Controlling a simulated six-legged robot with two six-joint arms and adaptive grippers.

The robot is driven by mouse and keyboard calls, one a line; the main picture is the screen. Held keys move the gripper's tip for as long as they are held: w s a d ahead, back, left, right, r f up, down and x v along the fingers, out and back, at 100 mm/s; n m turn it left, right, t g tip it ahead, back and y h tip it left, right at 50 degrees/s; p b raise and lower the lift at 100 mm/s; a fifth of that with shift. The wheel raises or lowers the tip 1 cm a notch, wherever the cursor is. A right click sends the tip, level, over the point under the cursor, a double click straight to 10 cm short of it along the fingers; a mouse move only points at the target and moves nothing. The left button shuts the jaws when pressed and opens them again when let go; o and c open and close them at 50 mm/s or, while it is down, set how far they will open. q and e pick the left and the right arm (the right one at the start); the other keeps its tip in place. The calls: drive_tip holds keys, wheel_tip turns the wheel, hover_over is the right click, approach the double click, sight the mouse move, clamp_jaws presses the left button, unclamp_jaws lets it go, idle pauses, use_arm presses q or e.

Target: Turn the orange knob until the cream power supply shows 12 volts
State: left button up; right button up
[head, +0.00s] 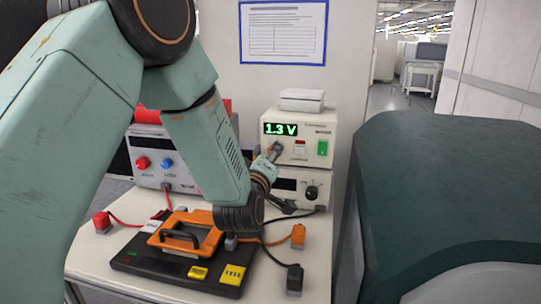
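The cream power supply (325,150) stands at the back right of the bench, on top of another unit. Its green display reads 1.3 V. My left arm comes in from the left across the bench. My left gripper (275,151) is at the front panel, just below the display. The orange knob is not visible; the gripper covers that part of the panel. I cannot tell whether the fingers are closed around the knob or apart. My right gripper is not in view.
A second unit with a black dial (312,192) sits beneath the cream one. A grey supply (150,170) with red and blue knobs stands left, partly behind my arm. A black board (150,262) with an orange-framed device and loose cables fills the bench front.

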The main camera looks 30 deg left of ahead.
use_arm(q)
drive_tip(key=shift+w+d+r, duration=0.2)
drive_tip(key=shift+w+d, duration=0.05)
drive_tip(key=shift+w, duration=0.5)
drive_tip(key=shift+a+f, duration=0.1)
drive_tip(key=shift+a, duration=0.2)
drive_tip(key=shift+c, duration=0.7)
drive_tip(key=shift+w+d, duration=0.1)
drive_tip(key=shift+d, duration=0.1)
drive_tip(key=c, duration=0.5)
drive_tip(key=shift+a, duration=0.1)
clamp_jaws()
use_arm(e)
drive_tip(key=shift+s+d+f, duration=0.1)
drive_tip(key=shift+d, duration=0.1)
